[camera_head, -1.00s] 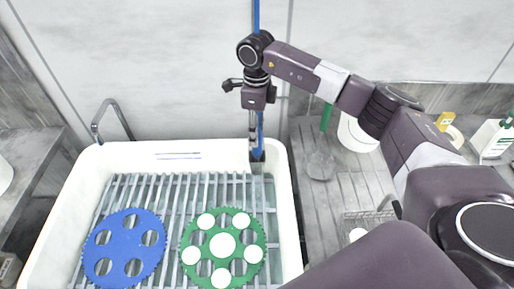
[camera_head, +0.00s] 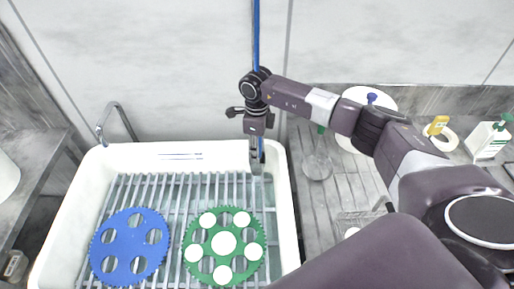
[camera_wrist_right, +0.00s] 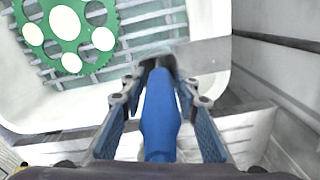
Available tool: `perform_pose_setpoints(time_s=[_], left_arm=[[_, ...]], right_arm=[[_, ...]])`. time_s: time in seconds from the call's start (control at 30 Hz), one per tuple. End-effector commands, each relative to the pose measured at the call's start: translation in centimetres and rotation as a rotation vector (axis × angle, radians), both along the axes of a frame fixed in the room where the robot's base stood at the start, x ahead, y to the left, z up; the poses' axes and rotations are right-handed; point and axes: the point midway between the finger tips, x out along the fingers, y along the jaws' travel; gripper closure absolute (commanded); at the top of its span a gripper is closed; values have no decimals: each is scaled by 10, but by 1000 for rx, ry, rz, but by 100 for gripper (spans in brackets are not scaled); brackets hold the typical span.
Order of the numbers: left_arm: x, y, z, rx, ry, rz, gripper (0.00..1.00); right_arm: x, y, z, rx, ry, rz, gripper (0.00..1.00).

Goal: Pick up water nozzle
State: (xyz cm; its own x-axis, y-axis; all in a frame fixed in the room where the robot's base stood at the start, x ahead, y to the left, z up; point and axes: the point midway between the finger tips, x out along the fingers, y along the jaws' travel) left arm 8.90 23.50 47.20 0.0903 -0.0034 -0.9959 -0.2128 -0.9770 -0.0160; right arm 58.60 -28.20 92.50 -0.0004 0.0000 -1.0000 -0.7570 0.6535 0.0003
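The blue water nozzle (camera_wrist_right: 160,115) lies along the middle of the right wrist view, between the two fingers of my right gripper (camera_wrist_right: 160,68). The fingertips sit close on both sides of its far end, and I cannot tell whether they press on it. In the head view my right gripper (camera_head: 257,160) points down over the sink's back right rim, and a thin blue strip of the nozzle (camera_head: 261,148) shows beside the fingers. A blue hose (camera_head: 257,35) rises above the gripper along the wall. My left gripper is not in view.
The white sink (camera_head: 287,225) holds a metal rack with a blue holed disc (camera_head: 132,225) and a green disc (camera_head: 252,245) with white circles. A metal tap (camera_head: 122,118) stands at the back left. Right of the sink are a glass vessel (camera_head: 317,167) and a white bottle (camera_head: 487,140).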

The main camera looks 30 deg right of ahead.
Motion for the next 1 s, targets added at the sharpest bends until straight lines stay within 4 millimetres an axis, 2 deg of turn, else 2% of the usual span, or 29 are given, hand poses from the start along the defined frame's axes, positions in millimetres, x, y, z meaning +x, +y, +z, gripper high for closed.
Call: perform_pose_setpoints(time_s=[0.03,0.23,0.63,0.83,1.0], left_arm=[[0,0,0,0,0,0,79],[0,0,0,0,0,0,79],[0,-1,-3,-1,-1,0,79],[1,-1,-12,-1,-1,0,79],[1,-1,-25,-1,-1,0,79]], right_arm=[[0,0,0,0,0,0,79],[0,0,0,0,0,0,100],[1,0,7,2,-4,0,100],[2,0,32,1,-7,1,100],[2,0,70,1,-8,1,100]])
